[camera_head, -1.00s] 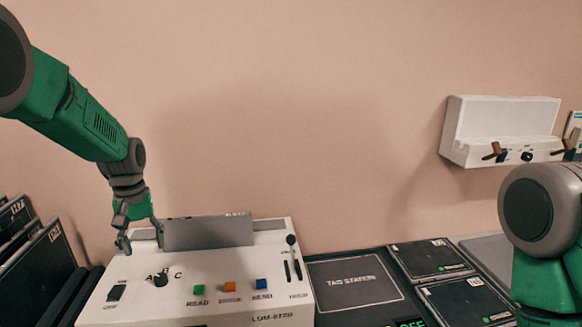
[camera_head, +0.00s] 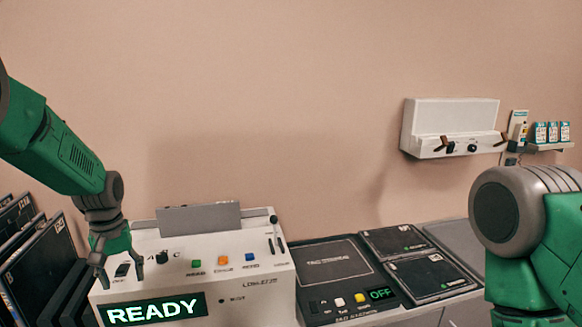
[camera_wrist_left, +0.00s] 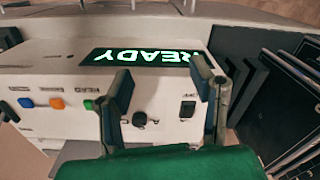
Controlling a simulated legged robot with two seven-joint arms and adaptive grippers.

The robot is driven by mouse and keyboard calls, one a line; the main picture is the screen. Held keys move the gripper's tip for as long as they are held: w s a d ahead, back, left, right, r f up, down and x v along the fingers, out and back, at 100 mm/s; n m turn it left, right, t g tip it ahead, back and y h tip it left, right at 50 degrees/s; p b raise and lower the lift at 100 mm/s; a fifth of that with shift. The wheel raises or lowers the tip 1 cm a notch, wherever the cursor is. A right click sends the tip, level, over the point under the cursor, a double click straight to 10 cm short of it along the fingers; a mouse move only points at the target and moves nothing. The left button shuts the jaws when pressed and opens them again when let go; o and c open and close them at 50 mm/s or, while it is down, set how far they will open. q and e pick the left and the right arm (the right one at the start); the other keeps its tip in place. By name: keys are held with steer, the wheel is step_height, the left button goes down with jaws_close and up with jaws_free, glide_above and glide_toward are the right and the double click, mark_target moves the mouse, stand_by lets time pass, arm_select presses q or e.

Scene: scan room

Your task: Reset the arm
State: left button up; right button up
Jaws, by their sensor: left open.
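My left gripper (camera_head: 122,270) is open and empty, over the left end of the white console (camera_head: 262,292). Its two fingers (camera_wrist_left: 162,100) stand apart in the left wrist view, with the console's black knob (camera_wrist_left: 139,119) and rocker switch (camera_wrist_left: 187,109) showing between them. I cannot tell if a fingertip touches the console. The console's front display (camera_head: 152,310) reads READY in green. My right arm shows at the right edge of the head view, but its gripper is out of view.
Dark cassettes (camera_head: 40,262) stand in a rack left of the console. A black tag station (camera_head: 335,262) with a lit OFF display and flat black plates (camera_head: 430,277) lies to its right. A white box (camera_head: 452,122) hangs on the wall. The space above the console is open.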

arm_select(q)
steer(key=s+d+f+m+b, duration=0.1)
steer(key=s+d+f+b, duration=0.15)
steer(key=s+f, duration=0.5)
steer(key=s+d+f+m+b, duration=0.1)
steer(key=s+f+b, duration=0.3)
steer(key=f, duration=0.7)
steer(key=s+d+f+m+b, duration=0.1)
steer(key=s+f, duration=0.6)
steer(key=f, duration=0.2)
steer(key=s+d+f+m+b, duration=0.1)
steer(key=s+d+f+b, duration=0.1)
steer(key=s, duration=0.7)
steer(key=s+d+f+m+b, duration=0.2)
steer(key=s+f+b, duration=0.1)
steer(key=s, duration=0.6)
steer(key=shift+s+d+f+t, duration=0.15)
steer(key=shift+d+f+t, duration=0.15)
steer(key=shift+f, duration=0.6)
